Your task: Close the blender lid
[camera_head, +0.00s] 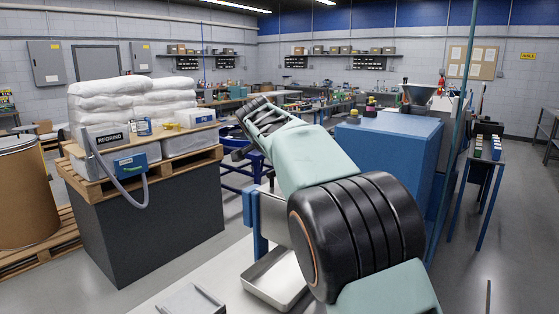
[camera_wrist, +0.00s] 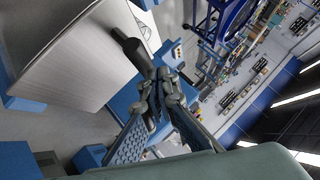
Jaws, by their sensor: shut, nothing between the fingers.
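My gripper (camera_head: 258,117) is at the end of my outstretched arm, left of the middle in the head view. In the wrist view my gripper (camera_wrist: 164,78) has its fingers together, with nothing between them. A black bar handle (camera_wrist: 128,42) lies just past the fingertips, close to or touching them; I cannot tell which. Beside it is a large brushed-metal panel (camera_wrist: 75,58), apparently part of the blender. Whether this panel is the lid, and how far open it stands, is unclear. In the head view my arm hides much of the blender, leaving a metal body part (camera_head: 274,217) visible.
A pallet of white sacks (camera_head: 130,105) on a dark block stands at left, beside a brown drum (camera_head: 25,195). A blue cabinet (camera_head: 390,150) stands behind my arm at right. A metal tray (camera_head: 272,278) lies below my arm. Grey floor is open at far right.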

